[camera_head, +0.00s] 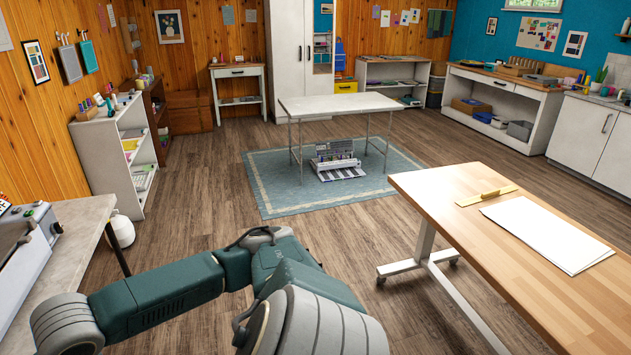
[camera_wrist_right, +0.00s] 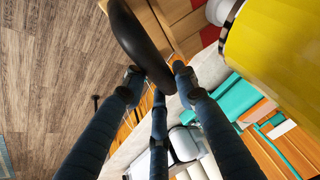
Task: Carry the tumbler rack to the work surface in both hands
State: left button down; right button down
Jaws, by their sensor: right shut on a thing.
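In the right wrist view my right gripper (camera_wrist_right: 158,76) is shut on a dark, rounded handle-like bar (camera_wrist_right: 138,40). I cannot tell whether the bar belongs to the tumbler rack; no whole rack is recognisable in either view. A large yellow curved thing (camera_wrist_right: 275,45) fills the upper right there, apart from the fingers. In the head view a wood-topped table (camera_head: 450,195) stands at the right and a white-topped table (camera_head: 340,104) in the middle; I cannot tell which is the work surface. My left gripper is out of view.
White sheets (camera_head: 545,236) and a yellow straightedge (camera_head: 487,196) lie on the wood top. A grey counter (camera_head: 60,255) is at the left. Floor (camera_head: 195,220) between is clear.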

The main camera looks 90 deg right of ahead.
aim_at(599, 313)
jog(key=z, duration=4)
jog(key=i+z, duration=0.15)
jog(key=z, duration=0.65)
jog(key=i+j, duration=0.15)
jog(key=i, duration=0.4)
jog(key=i+j, duration=0.2)
jog(key=i, duration=0.35)
jog(key=i+j, duration=0.15)
jog(key=i, duration=0.4)
